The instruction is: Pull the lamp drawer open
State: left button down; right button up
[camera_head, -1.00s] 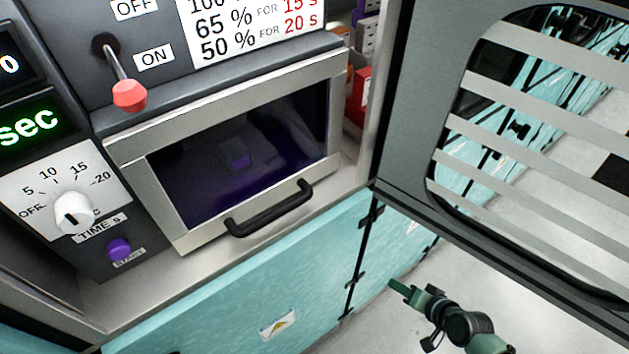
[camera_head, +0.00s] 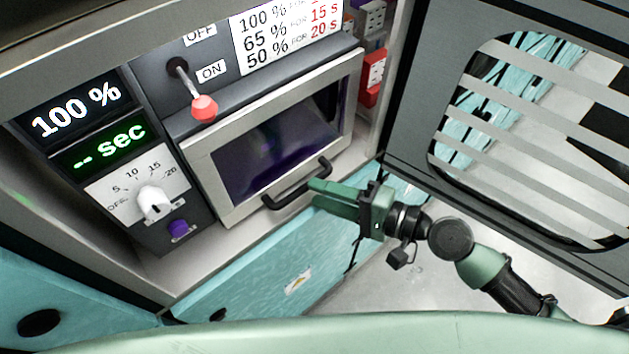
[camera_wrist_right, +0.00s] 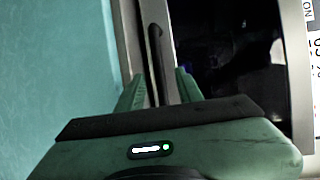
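The lamp drawer (camera_head: 229,153) has a silver frame, a dark window with a purple glow, and sits closed in the machine. Its black bar handle (camera_head: 283,196) runs along the lower front edge. My right gripper (camera_head: 312,193) is open at the right end of the handle. In the right wrist view, the handle (camera_wrist_right: 156,62) runs between the two green fingers (camera_wrist_right: 158,90), with gaps visible on both sides. My left gripper does not show.
A red-tipped lever (camera_head: 203,107), a white time dial (camera_head: 152,201) and a purple start button (camera_head: 178,228) are left of the drawer. Teal cabinet fronts (camera_head: 262,280) lie below. A grey slatted door (camera_head: 425,110) stands open at the right.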

jog(key=shift+w+a, duration=0.4)
jog(key=shift+a, duration=0.2)
jog(key=shift+w+a+f+p, duration=0.25)
jog(key=shift+w+a+p, duration=0.05)
grip_shut()
dwell(0.9)
